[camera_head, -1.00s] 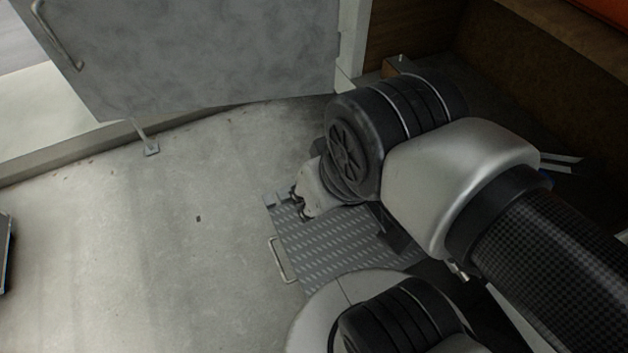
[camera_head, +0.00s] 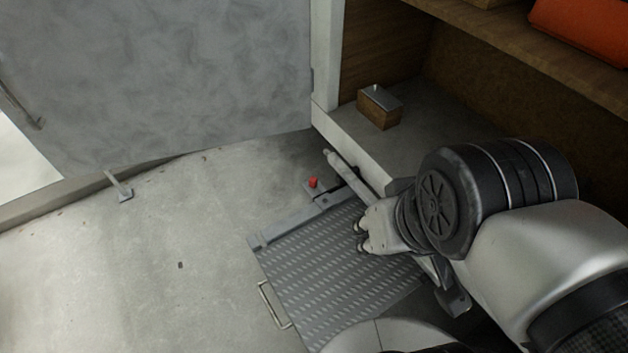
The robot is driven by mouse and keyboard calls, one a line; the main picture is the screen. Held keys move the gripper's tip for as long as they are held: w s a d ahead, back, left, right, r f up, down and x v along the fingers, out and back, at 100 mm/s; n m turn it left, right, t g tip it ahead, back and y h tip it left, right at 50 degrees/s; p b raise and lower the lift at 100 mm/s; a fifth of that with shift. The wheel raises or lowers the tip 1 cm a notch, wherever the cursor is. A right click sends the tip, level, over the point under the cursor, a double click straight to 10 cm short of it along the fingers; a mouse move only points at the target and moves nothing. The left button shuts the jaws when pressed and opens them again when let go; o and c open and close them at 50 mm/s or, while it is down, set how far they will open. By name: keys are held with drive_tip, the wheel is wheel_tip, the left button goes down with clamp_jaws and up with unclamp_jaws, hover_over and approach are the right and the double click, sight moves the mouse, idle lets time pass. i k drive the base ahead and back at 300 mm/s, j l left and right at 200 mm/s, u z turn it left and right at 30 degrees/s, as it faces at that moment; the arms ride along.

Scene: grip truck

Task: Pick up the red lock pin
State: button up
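The red lock pin (camera_head: 313,182) is small and stands on a dark bracket at the far edge of the grey tread-plate hatch (camera_head: 330,262). My gripper (camera_head: 359,240) is over the hatch, to the right of the pin and nearer to me, clearly apart from it. The wrist and the viewing angle leave the finger gap too small to tell whether it is open or shut. Nothing can be seen held in it. The pin is in plain view.
A grey strut (camera_head: 350,172) lies just right of the pin. A wooden block (camera_head: 380,106) with a metal top sits on the ledge behind. A large grey door (camera_head: 160,80) stands at the back left. The concrete floor (camera_head: 130,265) left of the hatch is clear.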

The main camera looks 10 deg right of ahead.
sight(313, 182)
drive_tip(key=j+z, duration=0.15)
drive_tip(key=z, duration=0.3)
drive_tip(key=i+j+z, duration=0.1)
drive_tip(key=z, duration=0.4)
drive_tip(key=j+z, duration=0.3)
drive_tip(key=z, duration=0.15)
drive_tip(key=j+z, duration=0.1)
drive_tip(key=j, duration=0.3)
drive_tip(key=k+j+z, duration=0.15)
drive_tip(key=j, duration=0.2)
drive_tip(key=j+z, duration=0.1)
drive_tip(key=j, duration=0.3)
drive_tip(key=k+j+z, duration=0.1)
drive_tip(key=j, duration=0.25)
drive_tip(key=k+j+z, duration=0.15)
drive_tip(key=j, duration=0.2)
drive_tip(key=i, duration=0.3)
